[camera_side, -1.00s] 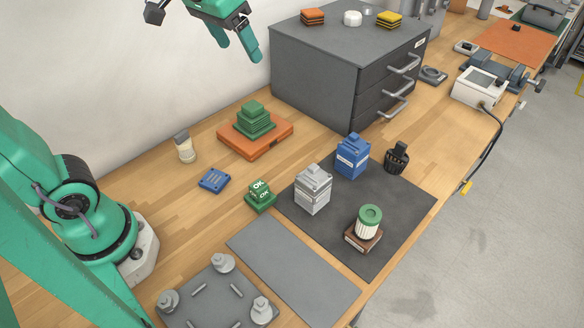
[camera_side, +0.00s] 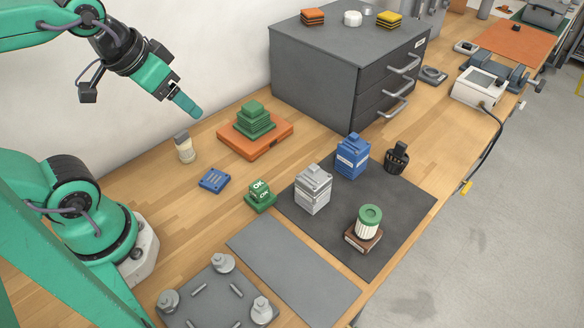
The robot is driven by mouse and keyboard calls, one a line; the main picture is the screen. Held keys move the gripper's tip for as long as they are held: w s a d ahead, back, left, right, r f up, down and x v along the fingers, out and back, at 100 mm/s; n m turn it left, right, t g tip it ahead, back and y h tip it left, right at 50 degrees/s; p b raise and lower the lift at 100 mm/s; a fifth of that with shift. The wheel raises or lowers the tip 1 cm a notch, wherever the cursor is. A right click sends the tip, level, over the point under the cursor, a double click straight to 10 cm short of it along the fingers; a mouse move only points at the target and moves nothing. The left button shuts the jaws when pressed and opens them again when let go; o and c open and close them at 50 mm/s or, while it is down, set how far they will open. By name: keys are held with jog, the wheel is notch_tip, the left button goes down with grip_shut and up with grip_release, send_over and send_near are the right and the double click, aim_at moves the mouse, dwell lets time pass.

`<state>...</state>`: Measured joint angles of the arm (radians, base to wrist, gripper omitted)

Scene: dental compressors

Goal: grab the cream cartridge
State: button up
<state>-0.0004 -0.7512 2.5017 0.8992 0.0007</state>
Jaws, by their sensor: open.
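The cream cartridge (camera_side: 185,150) looks like the small upright cylinder with a grey cap, standing on the wooden bench left of the orange case. My gripper (camera_side: 187,104) is above it, tilted down to the right, with clear space between its fingertips and the cap. The jaws are open and empty; one finger mostly hides the other from this side. A second pale, ribbed cylinder with a green top (camera_side: 368,222) stands on a brown base on the dark mat at the right.
An orange case (camera_side: 256,142) with stacked green plates lies close right of the cartridge. A blue block (camera_side: 214,181) and green OK blocks (camera_side: 259,196) are in front. Grey and blue units stand on the dark mat (camera_side: 400,215). A grey drawer cabinet (camera_side: 315,70) stands behind.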

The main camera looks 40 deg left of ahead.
jog(key=shift+c, duration=0.2)
dwell(0.3)
jog(key=shift+c, duration=1)
jog(key=n+g, duration=0.2)
jog(key=g, duration=0.4)
send_near(181, 134)
jog(key=f, duration=0.5)
jog(key=shift+s+a, duration=0.2)
jog(key=shift+s, duration=0.05)
jog(key=shift+f, duration=1.35)
jog(key=shift+w+d+f, duration=0.1)
jog(key=shift+d+f, duration=0.05)
jog(key=shift+f, duration=2.45)
